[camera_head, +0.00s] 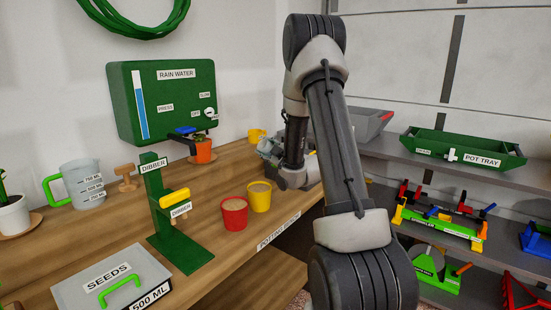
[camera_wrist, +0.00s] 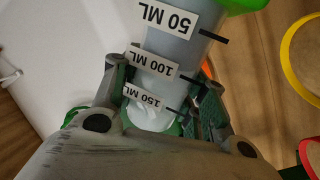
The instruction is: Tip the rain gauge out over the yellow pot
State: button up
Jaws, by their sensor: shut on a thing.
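My gripper (camera_wrist: 162,85) is shut on the rain gauge (camera_wrist: 183,47), a pale grey tube with 50, 100 and 150 ML labels and green parts at its ends. The labels appear upside down in the wrist view. In the head view my gripper (camera_head: 271,148) is behind the yellow pot, and the gauge is hard to make out there. I cannot tell its tilt or contents. The yellow pot (camera_head: 259,199) stands on the bench with brown fill. Its rim also shows at the right of the wrist view (camera_wrist: 286,62), apart from the gauge.
A red pot (camera_head: 234,215) stands close beside the yellow pot. A green dibber stand (camera_head: 159,207) and a seeds box (camera_head: 113,281) are nearer the front. A rain water tank (camera_head: 162,102) hangs on the wall.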

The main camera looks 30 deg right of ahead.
dwell(0.4)
jog(key=shift+r+n, duration=0.35)
jog(key=shift+n, duration=0.45)
dwell(0.5)
jog(key=shift+r+n, duration=0.3)
jog(key=shift+n, duration=0.5)
dwell(0.4)
jog(key=shift+a+r+n, duration=0.15)
jog(key=shift+r+n, duration=0.1)
jog(key=shift+n, duration=0.55)
dwell(0.5)
jog(key=shift+a+r+n, duration=0.1)
jog(key=shift+r+n, duration=0.2)
jog(key=shift+n, duration=0.5)
